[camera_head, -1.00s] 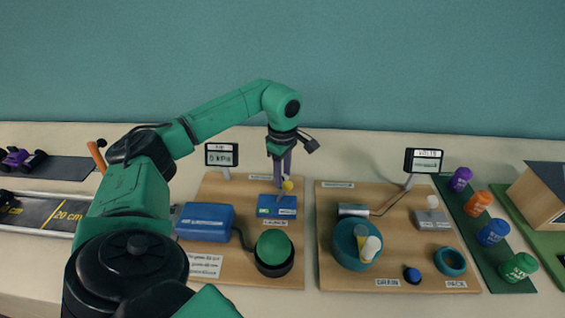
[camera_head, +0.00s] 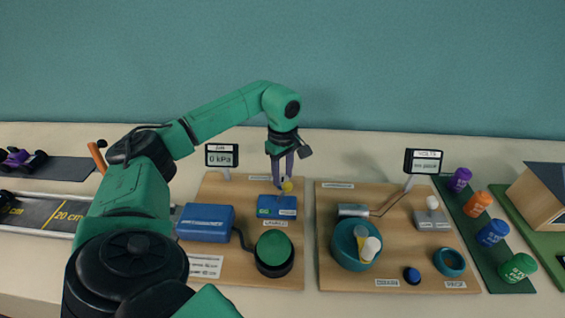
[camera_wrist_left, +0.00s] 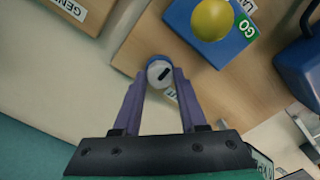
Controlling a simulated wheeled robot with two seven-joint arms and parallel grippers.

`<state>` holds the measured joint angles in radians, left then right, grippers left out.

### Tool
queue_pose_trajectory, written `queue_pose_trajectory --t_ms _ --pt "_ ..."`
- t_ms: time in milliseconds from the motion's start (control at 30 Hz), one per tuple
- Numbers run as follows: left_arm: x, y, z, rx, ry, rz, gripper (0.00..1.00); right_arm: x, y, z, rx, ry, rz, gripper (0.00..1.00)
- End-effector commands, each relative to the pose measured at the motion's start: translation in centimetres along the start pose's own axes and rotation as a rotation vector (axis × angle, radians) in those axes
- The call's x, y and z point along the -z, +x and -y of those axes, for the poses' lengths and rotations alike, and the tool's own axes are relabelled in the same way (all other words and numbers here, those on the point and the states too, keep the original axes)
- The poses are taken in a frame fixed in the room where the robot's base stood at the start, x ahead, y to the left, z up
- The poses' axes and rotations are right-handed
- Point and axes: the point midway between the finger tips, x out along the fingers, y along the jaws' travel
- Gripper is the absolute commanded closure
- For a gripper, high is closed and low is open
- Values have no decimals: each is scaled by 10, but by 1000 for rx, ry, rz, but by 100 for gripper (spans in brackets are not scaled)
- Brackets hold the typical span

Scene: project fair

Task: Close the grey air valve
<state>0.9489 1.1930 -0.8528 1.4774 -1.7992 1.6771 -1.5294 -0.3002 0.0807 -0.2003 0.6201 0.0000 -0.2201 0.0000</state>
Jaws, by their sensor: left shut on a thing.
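My left gripper (camera_wrist_left: 158,85) is shut on a small round grey knob with a dark mark on its face and a blue rim, the air valve (camera_wrist_left: 159,73). The purple fingers sit on either side of the knob at the edge of the wooden board. In the head view my left gripper (camera_head: 283,174) points down at the back of the left board, behind the blue launch box (camera_head: 277,206); the valve is hidden there. The display (camera_head: 221,155) to its left reads 0 kPa. My right gripper is not in view.
A yellow ball (camera_head: 287,186) sits on the launch box close to the fingers. A blue unit (camera_head: 205,222) and a green button (camera_head: 273,246) stand on the same board.

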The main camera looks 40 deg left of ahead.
Motion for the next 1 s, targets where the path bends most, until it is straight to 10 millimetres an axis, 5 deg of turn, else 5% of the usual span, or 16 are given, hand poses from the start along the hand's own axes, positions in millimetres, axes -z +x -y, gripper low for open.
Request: queue_pose_trajectory --t_ms 33,67,100,133,567,867,1000 --pt "0 -1 -1 -5 1 0 100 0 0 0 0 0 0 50" --pt "0 -1 -1 -5 1 0 47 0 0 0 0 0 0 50" --pt "0 -1 -1 -4 1 0 32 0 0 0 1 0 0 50" --pt "0 -1 -1 -4 1 0 29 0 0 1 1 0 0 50" --pt "0 -12 -1 -3 0 -1 29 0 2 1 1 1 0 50" --pt "-1 -92 -2 -9 1 0 29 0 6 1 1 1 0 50" --pt "0 -133 -1 -5 1 -1 29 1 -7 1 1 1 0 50"
